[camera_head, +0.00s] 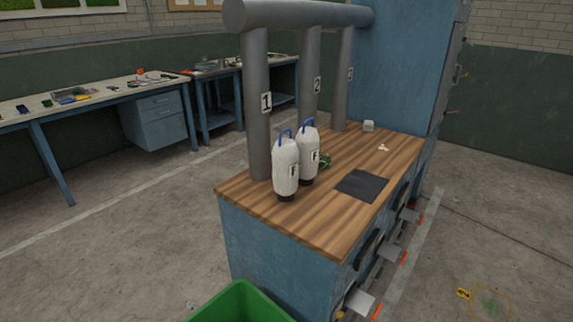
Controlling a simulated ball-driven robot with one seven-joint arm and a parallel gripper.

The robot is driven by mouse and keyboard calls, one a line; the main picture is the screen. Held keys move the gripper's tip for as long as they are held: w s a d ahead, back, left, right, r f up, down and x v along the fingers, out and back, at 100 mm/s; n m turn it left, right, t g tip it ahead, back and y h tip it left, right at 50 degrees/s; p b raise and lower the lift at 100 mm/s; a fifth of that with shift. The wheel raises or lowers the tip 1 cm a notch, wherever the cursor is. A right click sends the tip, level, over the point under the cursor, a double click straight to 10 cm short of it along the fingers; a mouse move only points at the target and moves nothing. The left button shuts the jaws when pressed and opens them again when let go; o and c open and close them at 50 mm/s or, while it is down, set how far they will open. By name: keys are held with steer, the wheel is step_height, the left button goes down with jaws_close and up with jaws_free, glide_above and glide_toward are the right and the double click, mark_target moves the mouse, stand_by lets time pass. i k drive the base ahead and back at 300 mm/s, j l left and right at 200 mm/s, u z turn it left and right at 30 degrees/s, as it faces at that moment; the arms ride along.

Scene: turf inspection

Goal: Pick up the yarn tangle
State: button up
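A small dark green tangled clump (325,161) lies on the wooden bench top, just right of the two white bottles and partly hidden behind the nearer ones; it looks like yarn, but it is too small to be sure. My gripper is not in view.
Two white bottles with blue handles, a front one (286,170) and a rear one (307,157), stand beside grey pipes (257,110). A dark mat (362,186), a small pale block (368,126) and white bits (384,147) lie on the bench top (300,222). A green bin (240,300) stands in front.

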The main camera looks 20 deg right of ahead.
mark_target(325, 161)
steer(key=i+l+u, duration=0.15)
steer(key=l+u, duration=0.2)
steer(key=l, duration=0.3)
steer(key=i+l+u, duration=0.1)
steer(key=l+u, duration=0.25)
steer(key=l, duration=0.3)
